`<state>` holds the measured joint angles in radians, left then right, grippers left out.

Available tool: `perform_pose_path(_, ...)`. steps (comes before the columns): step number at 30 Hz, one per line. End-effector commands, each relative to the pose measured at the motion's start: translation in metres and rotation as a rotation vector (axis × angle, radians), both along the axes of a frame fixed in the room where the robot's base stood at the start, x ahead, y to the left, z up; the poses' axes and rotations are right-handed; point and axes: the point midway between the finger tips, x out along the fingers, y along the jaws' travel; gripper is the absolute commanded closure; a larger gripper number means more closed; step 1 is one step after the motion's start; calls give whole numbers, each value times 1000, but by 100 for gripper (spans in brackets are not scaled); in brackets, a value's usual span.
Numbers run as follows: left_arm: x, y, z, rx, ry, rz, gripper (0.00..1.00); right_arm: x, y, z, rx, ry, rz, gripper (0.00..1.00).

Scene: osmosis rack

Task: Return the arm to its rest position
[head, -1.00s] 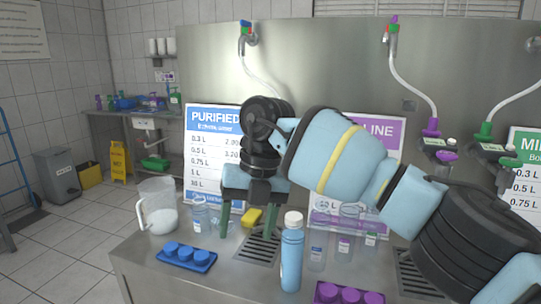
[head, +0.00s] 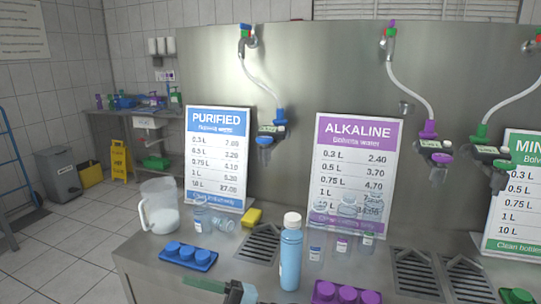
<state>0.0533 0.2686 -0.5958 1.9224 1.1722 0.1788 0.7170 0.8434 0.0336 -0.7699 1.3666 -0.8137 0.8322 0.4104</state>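My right gripper (head: 205,284) shows only in part at the bottom edge of the head view, low in front of the counter. A green finger points left from its dark and light blue body; the rest is cut off, and I cannot tell its opening. No object shows in the visible part. The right arm's links are out of view. My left gripper is not in view. The gripper is in front of the blue tray of caps (head: 188,256) and left of the blue bottle with a white cap (head: 291,258).
The steel counter holds a clear pitcher (head: 160,208), a yellow sponge (head: 252,216), small clear containers (head: 342,246) and a tray of purple caps (head: 345,294). Signs for PURIFIED (head: 218,160) and ALKALINE (head: 357,165) stand behind. Hoses with dispensing nozzles (head: 272,131) hang above.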

Motion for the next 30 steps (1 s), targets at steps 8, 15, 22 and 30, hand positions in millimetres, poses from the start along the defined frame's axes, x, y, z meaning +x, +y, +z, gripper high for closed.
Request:
perform_pose_path(8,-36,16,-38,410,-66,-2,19,11,-68,-61,180,399,-364,37)
perform_pose_path(15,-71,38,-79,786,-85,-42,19,-7,-145,-146,215,754,-675,37)
perform_pose_path(22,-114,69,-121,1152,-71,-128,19,-67,-222,-236,155,1100,-948,37)
perform_pose_path(30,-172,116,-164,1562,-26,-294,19,-185,-301,-317,-3,1482,-1196,37)
